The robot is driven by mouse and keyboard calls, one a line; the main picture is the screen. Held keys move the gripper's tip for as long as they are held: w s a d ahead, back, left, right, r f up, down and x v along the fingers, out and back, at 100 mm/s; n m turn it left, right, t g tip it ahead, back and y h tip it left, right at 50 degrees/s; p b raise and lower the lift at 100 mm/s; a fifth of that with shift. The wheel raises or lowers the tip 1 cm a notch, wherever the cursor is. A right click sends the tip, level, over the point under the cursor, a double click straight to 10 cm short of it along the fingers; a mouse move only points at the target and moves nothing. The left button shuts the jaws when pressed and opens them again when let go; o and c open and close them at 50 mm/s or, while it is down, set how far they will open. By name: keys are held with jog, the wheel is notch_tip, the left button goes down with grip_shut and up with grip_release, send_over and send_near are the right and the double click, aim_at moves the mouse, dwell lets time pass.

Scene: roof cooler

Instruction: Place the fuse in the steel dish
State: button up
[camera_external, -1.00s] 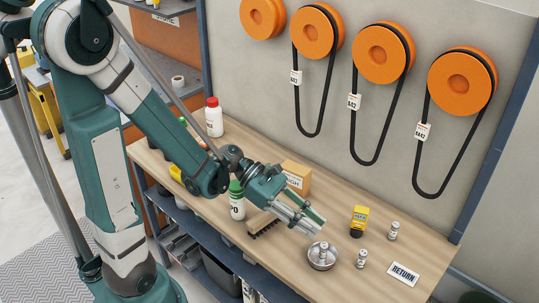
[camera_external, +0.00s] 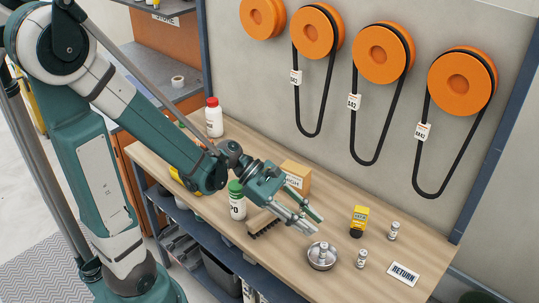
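The round steel dish (camera_external: 315,265) stands on the wooden bench near its front edge. A small pale cylinder, which looks like a fuse (camera_external: 323,250), stands upright in the dish. My gripper (camera_external: 311,223) is above and just behind the dish, apart from it. Its fingers are spread and nothing shows between them. Two similar small labelled cylinders stand on the bench to the right, one nearer (camera_external: 361,259) and one farther back (camera_external: 393,231).
A yellow tester-like item (camera_external: 359,220) stands behind the dish. A RETURN card (camera_external: 404,274) lies at right. A brush (camera_external: 263,223), a green-capped bottle (camera_external: 237,203) and a cardboard box (camera_external: 297,176) are to the left. Belts hang from orange pulleys (camera_external: 383,53) on the wall.

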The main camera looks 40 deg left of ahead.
jog(key=s+a+r+m+t+y, duration=0.2)
jog(key=a+m+y, duration=0.4)
jog(key=a+m, duration=0.3)
jog(key=s+a+r+m+t+y, duration=0.2)
jog(key=a+r+m+y, duration=0.3)
jog(key=a+m, duration=0.4)
jog(key=shift+s+a+m+y, duration=0.35)
jog(key=shift+a+m+y, duration=0.05)
jog(key=shift+a, duration=1.3)
jog(key=shift+r, duration=0.1)
